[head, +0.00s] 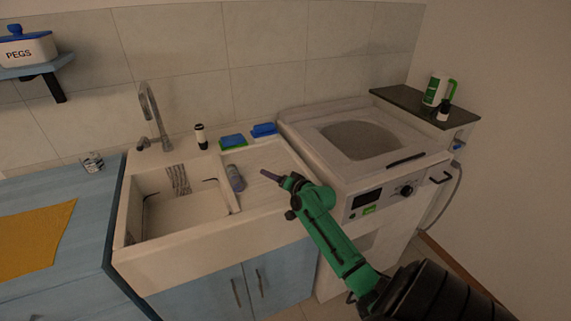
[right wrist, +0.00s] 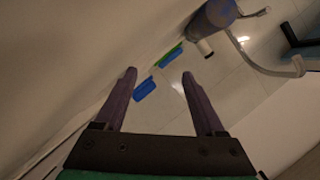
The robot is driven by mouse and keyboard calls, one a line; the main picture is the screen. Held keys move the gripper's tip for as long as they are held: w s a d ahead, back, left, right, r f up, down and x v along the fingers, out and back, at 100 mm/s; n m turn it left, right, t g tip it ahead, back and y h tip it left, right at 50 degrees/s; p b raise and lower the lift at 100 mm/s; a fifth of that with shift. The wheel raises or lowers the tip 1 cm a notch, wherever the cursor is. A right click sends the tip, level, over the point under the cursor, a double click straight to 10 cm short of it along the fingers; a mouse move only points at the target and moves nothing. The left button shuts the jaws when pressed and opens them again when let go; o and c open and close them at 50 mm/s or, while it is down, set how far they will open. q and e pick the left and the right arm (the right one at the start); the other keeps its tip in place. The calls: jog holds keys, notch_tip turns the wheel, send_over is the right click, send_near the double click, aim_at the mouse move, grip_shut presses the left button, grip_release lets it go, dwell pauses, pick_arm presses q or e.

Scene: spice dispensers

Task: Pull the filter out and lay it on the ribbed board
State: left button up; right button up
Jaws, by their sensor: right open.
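A grey-purple cylinder (head: 235,178) with a pale narrower end lies at the left edge of the ribbed board (head: 268,157), beside the basin; it looks like the filter. It also shows at the top of the right wrist view (right wrist: 215,16). My right gripper (head: 268,175) is over the board, to the right of the cylinder and apart from it. In the right wrist view the two purple fingers (right wrist: 159,76) are spread with nothing between them. My left gripper is not in view.
The sink basin (head: 184,212) and tap (head: 152,105) are left of the board. A washing machine (head: 350,205) stands close on the right. The board's middle is bare.

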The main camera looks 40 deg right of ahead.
jog(key=b+v, duration=0.1)
jog(key=v, duration=1.3)
jog(key=shift+w+r, duration=0.1)
jog(key=shift+w, duration=0.05)
